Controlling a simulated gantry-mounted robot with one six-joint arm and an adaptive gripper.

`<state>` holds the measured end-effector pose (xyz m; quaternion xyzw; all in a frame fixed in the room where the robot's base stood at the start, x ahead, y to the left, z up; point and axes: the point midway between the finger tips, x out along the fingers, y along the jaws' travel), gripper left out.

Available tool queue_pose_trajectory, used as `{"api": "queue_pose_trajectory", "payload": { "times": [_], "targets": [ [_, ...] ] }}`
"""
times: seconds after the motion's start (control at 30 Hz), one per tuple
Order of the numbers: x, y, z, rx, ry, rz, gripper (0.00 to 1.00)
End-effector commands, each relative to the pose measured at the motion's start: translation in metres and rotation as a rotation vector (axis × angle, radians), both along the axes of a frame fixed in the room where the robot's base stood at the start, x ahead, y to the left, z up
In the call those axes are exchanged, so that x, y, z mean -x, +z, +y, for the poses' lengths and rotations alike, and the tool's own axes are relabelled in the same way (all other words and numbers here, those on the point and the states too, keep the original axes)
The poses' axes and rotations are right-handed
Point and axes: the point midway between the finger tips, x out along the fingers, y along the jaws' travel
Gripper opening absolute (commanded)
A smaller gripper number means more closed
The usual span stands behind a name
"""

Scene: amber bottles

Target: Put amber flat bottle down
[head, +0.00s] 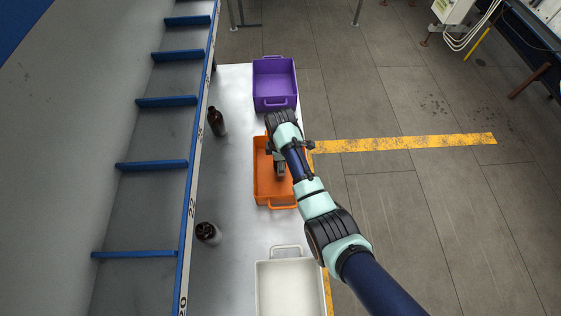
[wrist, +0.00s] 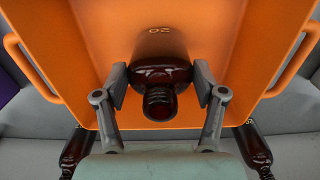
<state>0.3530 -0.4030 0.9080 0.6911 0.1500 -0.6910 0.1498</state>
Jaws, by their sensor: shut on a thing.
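The amber flat bottle (wrist: 160,88) is between the two fingers of my gripper (wrist: 160,80) in the wrist view, its neck and round mouth toward the camera. My gripper is shut on it. Behind the bottle is the orange crate (wrist: 75,55), so the bottle is over or inside it; whether it touches the crate floor I cannot tell. In the head view my gripper (head: 279,167) points down into the orange crate (head: 268,193), and I cannot make out the held bottle there.
A purple crate (head: 274,105) stands behind the orange one and a white crate (head: 290,290) in front. Two dark bottles stand on the grey table, one farther back (head: 217,121) and one nearer (head: 208,232). A blue-edged shelf rail (head: 192,190) runs along the left.

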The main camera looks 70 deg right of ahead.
Motion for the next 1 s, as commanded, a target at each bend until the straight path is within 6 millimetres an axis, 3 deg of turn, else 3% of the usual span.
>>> {"api": "queue_pose_trajectory", "payload": {
  "times": [0.2, 0.23, 0.37, 0.73, 0.87, 1.0],
  "targets": [
    [0.0, -0.003, 0.0, -0.001, 0.0, 0.0, 0.3],
    [0.0, -0.002, 0.0, -0.001, 0.0, 0.0, 0.75],
    [0.0, -0.002, 0.0, -0.001, 0.0, 0.0, 0.95],
    [0.0, 0.004, 0.0, 0.001, 0.0, 0.0, 0.95],
    [-0.001, 0.027, -0.001, 0.002, 0.0, -0.002, 0.95],
    [-0.001, 0.063, -0.001, 0.003, 0.0, -0.003, 0.95]
  ]
}}
